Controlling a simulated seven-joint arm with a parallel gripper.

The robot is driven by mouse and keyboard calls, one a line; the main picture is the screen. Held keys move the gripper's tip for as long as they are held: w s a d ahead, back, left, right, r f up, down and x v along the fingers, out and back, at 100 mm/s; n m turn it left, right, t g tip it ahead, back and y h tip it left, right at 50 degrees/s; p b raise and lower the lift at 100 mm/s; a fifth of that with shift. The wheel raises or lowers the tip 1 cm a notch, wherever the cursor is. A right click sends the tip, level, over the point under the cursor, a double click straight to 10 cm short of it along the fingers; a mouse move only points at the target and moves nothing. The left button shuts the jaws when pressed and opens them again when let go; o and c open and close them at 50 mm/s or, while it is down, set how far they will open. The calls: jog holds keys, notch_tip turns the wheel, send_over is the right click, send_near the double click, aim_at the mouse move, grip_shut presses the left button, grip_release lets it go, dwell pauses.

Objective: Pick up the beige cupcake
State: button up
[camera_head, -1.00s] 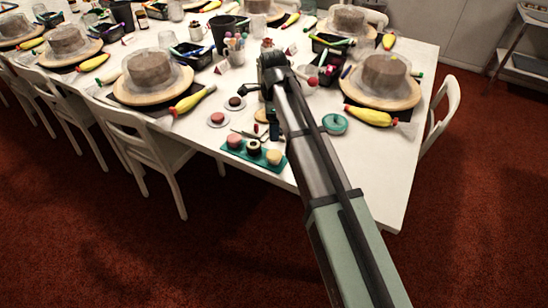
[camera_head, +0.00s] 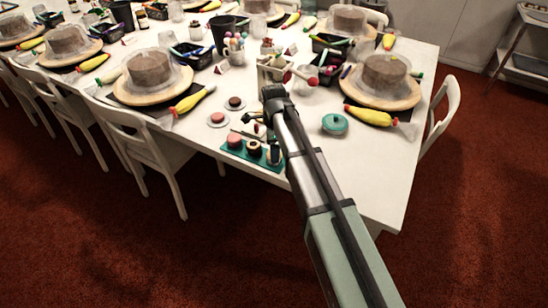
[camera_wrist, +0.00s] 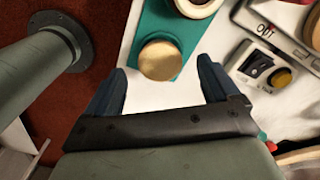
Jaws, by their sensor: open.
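The beige cupcake (camera_wrist: 160,60) stands at one end of the teal tray (camera_wrist: 150,25) in the wrist view, its round top facing the camera. In the head view my gripper (camera_head: 262,138) hides most or all of it. My gripper is open and empty above the tray's right end. In the wrist view its two dark blue fingers lie to the left and right of the beige cupcake, with gaps on both sides; whether they are level with it is unclear. A black cupcake with a cream top (camera_head: 254,147) and a pink cupcake (camera_head: 234,142) share the tray.
Two small plates with treats (camera_head: 218,119) lie behind the tray. A teal lidded dish (camera_head: 335,123) is to the right, and a cake turntable (camera_head: 377,98) stands beyond it. The front right tabletop is clear.

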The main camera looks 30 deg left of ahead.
jog(key=shift+f, duration=1.35)
jog(key=shift+c, duration=0.4)
jog(key=c, duration=1.1)
